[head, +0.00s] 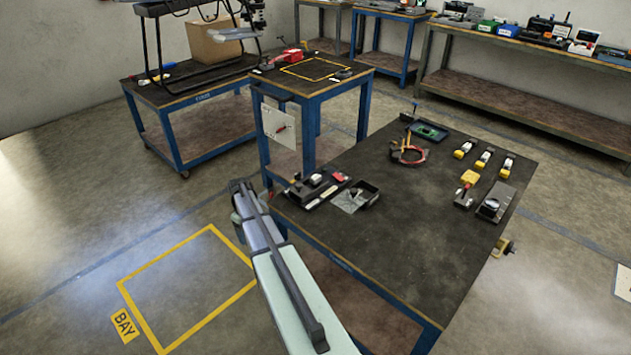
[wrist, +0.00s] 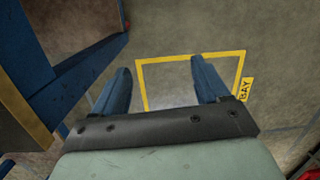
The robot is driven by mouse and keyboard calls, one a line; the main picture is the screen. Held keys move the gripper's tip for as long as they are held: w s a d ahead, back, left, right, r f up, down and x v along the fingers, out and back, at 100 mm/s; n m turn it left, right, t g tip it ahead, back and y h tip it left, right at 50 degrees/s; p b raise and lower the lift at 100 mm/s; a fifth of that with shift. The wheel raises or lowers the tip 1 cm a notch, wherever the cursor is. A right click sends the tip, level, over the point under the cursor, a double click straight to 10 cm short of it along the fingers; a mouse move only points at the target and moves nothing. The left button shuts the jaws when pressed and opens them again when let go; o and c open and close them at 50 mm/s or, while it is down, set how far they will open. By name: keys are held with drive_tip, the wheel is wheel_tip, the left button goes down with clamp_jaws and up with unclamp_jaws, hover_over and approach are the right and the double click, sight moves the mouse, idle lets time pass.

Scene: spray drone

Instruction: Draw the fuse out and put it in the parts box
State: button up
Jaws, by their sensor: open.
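My gripper (wrist: 160,66) shows in the wrist view with its two blue fingers wide apart and nothing between them, over the bare floor. In the head view my gripper (head: 241,187) is beyond the left edge of the near workbench (head: 400,245), apart from everything on it. A small open dark box (head: 366,194), possibly the parts box, stands near that bench's left edge. Beside it is a black fixture (head: 318,185) with red and white parts. I cannot tell which piece is the fuse; it may be among these parts or the small yellow-and-white blocks (head: 484,158) at the right.
A red ring-shaped item (head: 409,152) and a dark tray with a green board (head: 428,131) lie at the bench's far side. A blue-legged table (head: 315,85) stands behind. The bench's middle and front are clear. A yellow square (head: 190,285) marks bare floor.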

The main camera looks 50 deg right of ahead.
drive_tip(key=w+d+r, duration=0.5)
drive_tip(key=d+r, duration=0.3)
drive_tip(key=d, duration=0.1)
drive_tip(key=m+t, duration=0.1)
drive_tip(key=t, duration=0.1)
approach(316, 177)
drive_tip(key=shift+w+a+f, duration=0.1)
drive_tip(key=shift+w, duration=0.15)
drive_tip(key=shift+f, duration=4.5)
